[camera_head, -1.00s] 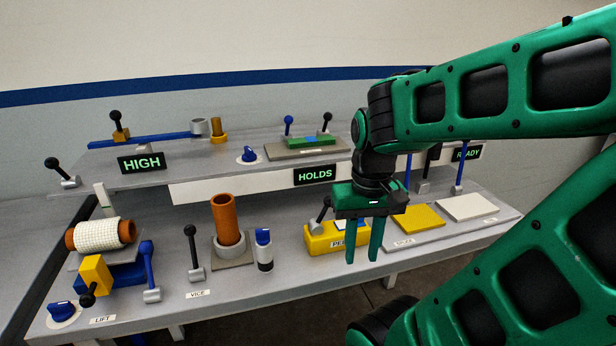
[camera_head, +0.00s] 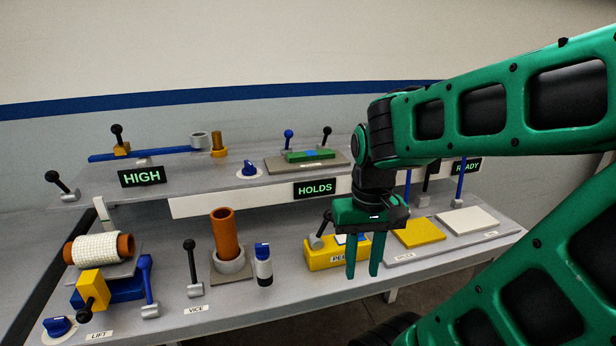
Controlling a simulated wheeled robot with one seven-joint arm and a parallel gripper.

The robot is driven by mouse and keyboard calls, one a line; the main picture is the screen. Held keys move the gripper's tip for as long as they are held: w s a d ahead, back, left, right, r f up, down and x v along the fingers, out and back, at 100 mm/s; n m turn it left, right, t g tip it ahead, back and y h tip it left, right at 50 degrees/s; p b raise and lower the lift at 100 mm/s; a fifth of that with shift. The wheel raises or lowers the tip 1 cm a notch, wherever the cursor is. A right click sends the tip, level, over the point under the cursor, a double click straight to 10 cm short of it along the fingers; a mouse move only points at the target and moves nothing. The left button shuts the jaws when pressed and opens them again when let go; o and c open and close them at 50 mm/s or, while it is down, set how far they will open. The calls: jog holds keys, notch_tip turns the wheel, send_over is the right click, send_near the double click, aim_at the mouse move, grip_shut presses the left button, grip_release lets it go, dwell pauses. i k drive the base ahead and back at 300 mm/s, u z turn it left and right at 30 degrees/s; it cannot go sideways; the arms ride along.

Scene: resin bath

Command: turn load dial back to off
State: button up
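Two blue dials on white round plates are in view: one (camera_head: 249,169) on the upper shelf left of the green block, the other (camera_head: 59,327) at the bench's front left corner by the LIFT label. No load label is readable, so I cannot tell which is the load dial. Their pointer settings are too small to read. My gripper (camera_head: 362,274) hangs with its fingers downward and apart, with nothing seen between them. It is in front of the yellow box (camera_head: 323,259), right of both dials and touching neither.
An orange tube (camera_head: 224,232) stands in a grey ring, beside a blue-capped cylinder (camera_head: 264,267). Black-knobbed levers (camera_head: 192,265) rise from the bench. A yellow pad (camera_head: 419,232) and a white pad (camera_head: 468,220) lie at right.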

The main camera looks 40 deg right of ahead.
aim_at(249, 171)
jog(key=u, duration=1.1)
jog(key=k, duration=1.35)
jog(key=z, duration=0.75)
jog(key=i, duration=1)
